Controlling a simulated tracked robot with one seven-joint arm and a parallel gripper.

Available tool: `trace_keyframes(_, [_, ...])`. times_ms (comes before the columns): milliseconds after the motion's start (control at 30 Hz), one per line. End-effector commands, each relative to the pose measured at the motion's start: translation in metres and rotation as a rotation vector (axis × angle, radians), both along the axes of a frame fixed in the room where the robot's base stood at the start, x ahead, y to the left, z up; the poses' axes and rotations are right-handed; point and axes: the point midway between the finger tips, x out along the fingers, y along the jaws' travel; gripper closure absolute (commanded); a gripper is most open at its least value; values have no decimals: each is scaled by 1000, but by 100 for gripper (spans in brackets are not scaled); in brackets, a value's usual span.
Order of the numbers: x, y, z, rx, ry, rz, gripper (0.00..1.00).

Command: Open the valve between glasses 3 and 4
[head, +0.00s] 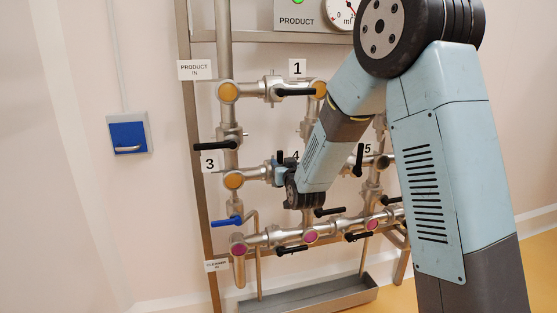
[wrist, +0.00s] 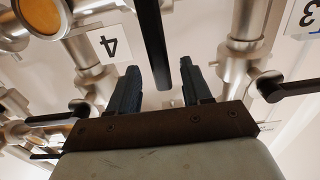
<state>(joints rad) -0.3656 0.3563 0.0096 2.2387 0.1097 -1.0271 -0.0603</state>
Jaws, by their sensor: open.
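My gripper (head: 281,168) is at the middle row of pipes beside the number 4 plate (head: 295,156), just right of an orange sight glass (head: 234,180). In the wrist view my gripper (wrist: 158,82) is open, with a finger on either side of a black valve handle (wrist: 152,40). The handle's end reaches the gap between the fingertips; contact is not clear. The number 4 plate (wrist: 110,45) lies left of this handle.
Handles crowd the lower pipe, including a blue one (head: 227,221). A metal trough (head: 310,295) sits below.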

Motion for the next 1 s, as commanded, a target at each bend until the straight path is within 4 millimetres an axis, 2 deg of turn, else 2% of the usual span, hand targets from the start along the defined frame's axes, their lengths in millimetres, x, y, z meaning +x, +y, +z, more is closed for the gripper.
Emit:
trace_keyframes(100, [20,6,0,0,-1,0,51])
trace_keyframes(300, [42,12,0,0,-1,0,51])
trace_keyframes(500, [51,15,0,0,0,0,51])
trace_keyframes(767, [51,14,0,0,0,0,51])
trace_keyframes(1000, [51,14,0,0,0,-1,74])
